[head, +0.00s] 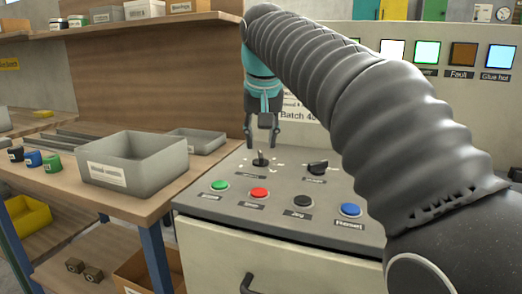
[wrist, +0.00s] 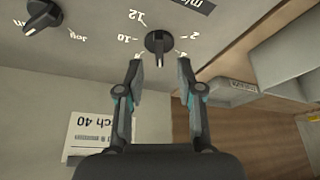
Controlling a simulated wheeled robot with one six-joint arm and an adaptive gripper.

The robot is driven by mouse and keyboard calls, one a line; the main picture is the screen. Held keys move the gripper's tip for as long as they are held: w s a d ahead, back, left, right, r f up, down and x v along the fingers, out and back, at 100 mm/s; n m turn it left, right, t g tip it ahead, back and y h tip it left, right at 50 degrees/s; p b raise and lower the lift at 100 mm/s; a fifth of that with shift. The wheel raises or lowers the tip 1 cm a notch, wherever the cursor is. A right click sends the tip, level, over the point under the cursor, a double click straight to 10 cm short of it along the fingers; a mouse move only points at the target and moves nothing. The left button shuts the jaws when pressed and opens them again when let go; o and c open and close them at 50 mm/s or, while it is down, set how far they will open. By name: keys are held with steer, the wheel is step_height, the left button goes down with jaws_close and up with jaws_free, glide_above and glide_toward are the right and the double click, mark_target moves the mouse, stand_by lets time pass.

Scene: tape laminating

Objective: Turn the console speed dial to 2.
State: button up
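The console speed dial (head: 260,161) is a small dark knob on the sloped grey console top (head: 290,185). In the wrist view the dial (wrist: 159,42) has a pale pointer line and printed numbers around it, shown upside down, with a 2 on the right and a 10 on the left. I cannot tell exactly which number the pointer meets. My gripper (head: 262,143) points down just above the dial in the head view. In the wrist view my gripper (wrist: 160,64) is open, its fingertips apart on either side and slightly short of the dial, with nothing held.
A second black knob (head: 317,168) sits right of the dial. Green (head: 220,185), red (head: 259,193), black (head: 303,201) and blue (head: 350,210) buttons line the front of the console. A grey bin (head: 135,165) stands on the wooden bench to the left.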

mark_target(261, 154)
steer(key=shift+x, duration=2.05)
jaws_close()
